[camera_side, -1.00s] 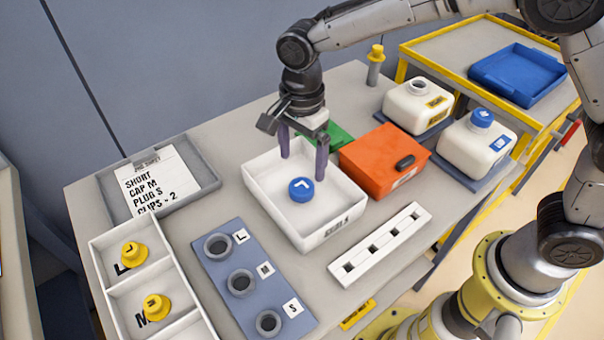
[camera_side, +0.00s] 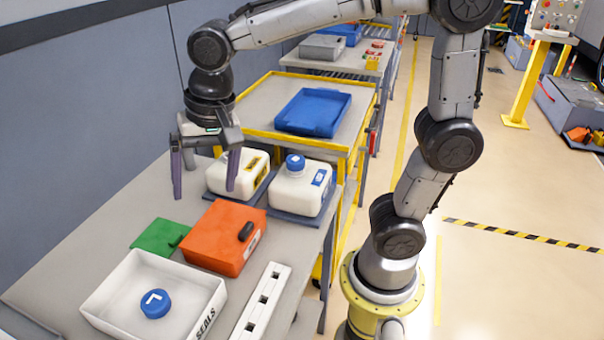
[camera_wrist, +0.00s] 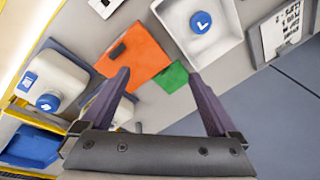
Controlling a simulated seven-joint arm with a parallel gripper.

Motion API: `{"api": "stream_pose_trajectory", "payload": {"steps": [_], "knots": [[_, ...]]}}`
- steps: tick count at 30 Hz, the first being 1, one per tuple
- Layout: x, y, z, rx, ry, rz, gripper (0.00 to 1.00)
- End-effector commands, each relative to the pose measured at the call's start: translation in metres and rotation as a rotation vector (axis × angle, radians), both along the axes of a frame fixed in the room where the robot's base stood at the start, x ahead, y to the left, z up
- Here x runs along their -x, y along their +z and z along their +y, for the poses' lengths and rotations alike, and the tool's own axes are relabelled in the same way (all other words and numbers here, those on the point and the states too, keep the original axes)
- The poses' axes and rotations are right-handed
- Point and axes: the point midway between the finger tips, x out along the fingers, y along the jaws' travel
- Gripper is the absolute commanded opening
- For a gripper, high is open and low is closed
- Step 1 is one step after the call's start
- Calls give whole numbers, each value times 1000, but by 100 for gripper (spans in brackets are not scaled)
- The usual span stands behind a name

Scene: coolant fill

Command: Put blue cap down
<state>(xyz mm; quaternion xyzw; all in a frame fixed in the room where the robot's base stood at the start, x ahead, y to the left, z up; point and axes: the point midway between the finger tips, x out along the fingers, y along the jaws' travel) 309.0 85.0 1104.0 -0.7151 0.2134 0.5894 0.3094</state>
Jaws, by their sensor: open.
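The blue cap (camera_side: 155,304) lies marked side up on the floor of the white tray (camera_side: 103,314) labelled SEALS. In the wrist view the cap (camera_wrist: 201,22) also sits inside the tray, apart from my fingers. My gripper (camera_side: 204,195) is open and empty. It hangs above the back of the bench, well clear of the tray, to the left of the white jugs. In the wrist view the fingers of my gripper (camera_wrist: 160,82) are spread wide with nothing between them.
An orange box (camera_side: 224,237) and a green piece (camera_side: 160,234) stand between the tray and the jugs. One white jug (camera_side: 237,173) is uncapped or its top is hidden; the other jug (camera_side: 300,190) has a blue cap. A white slotted strip (camera_side: 262,302) lies at the front.

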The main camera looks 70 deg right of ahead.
Motion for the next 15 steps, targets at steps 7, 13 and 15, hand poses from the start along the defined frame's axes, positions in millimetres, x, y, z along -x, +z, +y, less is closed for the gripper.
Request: {"api": "stream_pose_trajectory", "payload": {"steps": [7,13,15], "knots": [[90,9,-63,150,411,-193,95],[134,-6,-82,278,632,-269,95],[141,-10,-84,304,673,-280,95]]}}
